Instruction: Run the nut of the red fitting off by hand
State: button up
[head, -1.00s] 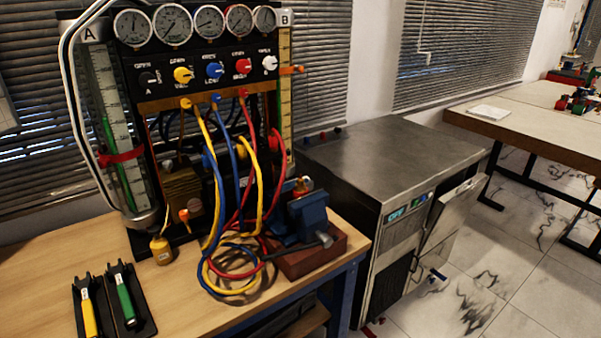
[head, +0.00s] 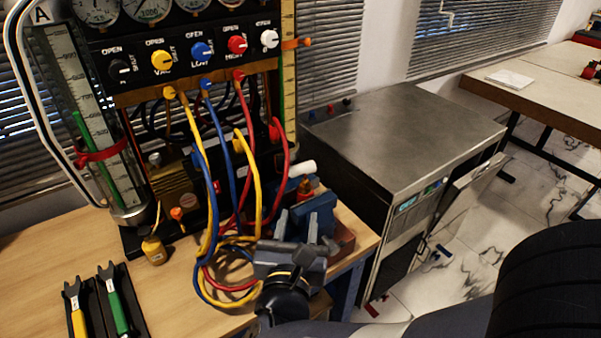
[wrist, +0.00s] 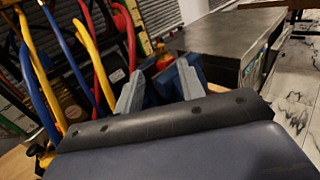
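A small orange-red fitting (head: 304,187) stands upright in the blue vise (head: 318,212) on the bench's right corner. It shows in the wrist view (wrist: 163,62) beyond the fingertips, and its nut is too small to make out. A red hose also ends at a red connector (head: 238,76) on the panel, and a second red end (head: 274,131) sits lower right. My gripper (head: 297,220) is in front of the vise, its two grey fingers apart with nothing between them. In the wrist view the fingers (wrist: 160,92) point toward the vise, whose lower part they hide.
Yellow, blue and red hoses (head: 258,180) loop down close to the left of my gripper. A gauge panel (head: 150,60) stands behind. Two tools with yellow and green handles (head: 118,312) lie at left. A metal-topped cabinet (head: 410,125) is right of the bench.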

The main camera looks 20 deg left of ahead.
aim_at(305, 183)
jog(key=w, duration=0.3)
jog(key=w+a, duration=0.1)
jog(key=w, duration=0.3)
jog(key=w+p, duration=0.1)
jog(key=w, duration=0.2)
jog(key=shift+w+a, duration=0.3)
jog(key=shift+a, duration=0.05)
grip_shut()
